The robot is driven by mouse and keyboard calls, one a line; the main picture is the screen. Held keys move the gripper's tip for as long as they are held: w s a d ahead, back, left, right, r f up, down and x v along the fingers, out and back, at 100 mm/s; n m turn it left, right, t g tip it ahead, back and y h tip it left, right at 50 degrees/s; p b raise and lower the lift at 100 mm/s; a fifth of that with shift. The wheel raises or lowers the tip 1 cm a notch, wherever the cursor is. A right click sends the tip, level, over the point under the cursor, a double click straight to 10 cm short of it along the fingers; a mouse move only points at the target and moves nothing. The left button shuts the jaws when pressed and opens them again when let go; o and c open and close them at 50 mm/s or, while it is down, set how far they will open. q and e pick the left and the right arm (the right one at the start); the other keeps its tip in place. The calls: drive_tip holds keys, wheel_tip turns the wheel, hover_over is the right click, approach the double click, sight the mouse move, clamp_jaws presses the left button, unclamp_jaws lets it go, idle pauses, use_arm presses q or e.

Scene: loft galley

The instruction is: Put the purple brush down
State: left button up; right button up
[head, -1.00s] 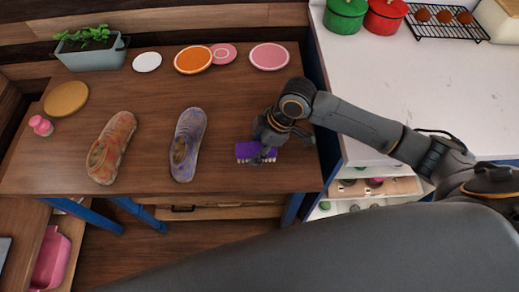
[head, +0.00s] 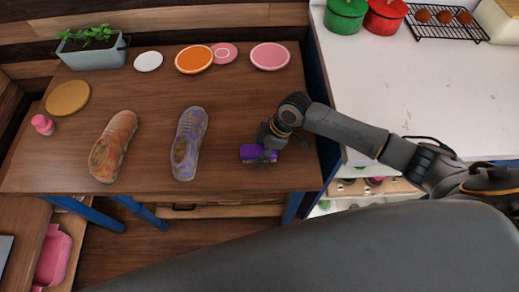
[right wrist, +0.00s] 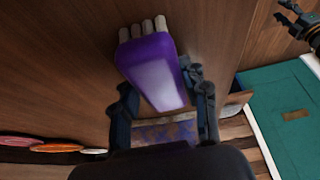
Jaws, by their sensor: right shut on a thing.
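The purple brush (head: 252,152) is at the front right of the wooden table (head: 230,90), its pale bristles facing the front edge. My right gripper (head: 268,146) is shut on it from above. In the right wrist view the brush (right wrist: 157,75) sits between the two dark fingers of the right gripper (right wrist: 162,105), with its bristles at the far end. Whether the brush touches the tabletop cannot be told. A dark jointed part at the upper right of the right wrist view looks like my left gripper (right wrist: 296,22); its jaws are unclear.
A purple-grey shoe (head: 188,145) and an orange shoe (head: 113,146) lie left of the brush. Several plates, including a pink one (head: 270,56), and a planter (head: 93,55) line the back. A white counter (head: 420,90) stands right. The tabletop around the brush is clear.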

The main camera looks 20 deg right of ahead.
drive_tip(key=o, duration=1)
drive_tip(key=shift+r, duration=0.25)
drive_tip(key=v, duration=1.2)
drive_tip(key=shift+s+f, duration=0.1)
drive_tip(key=shift+f, duration=0.05)
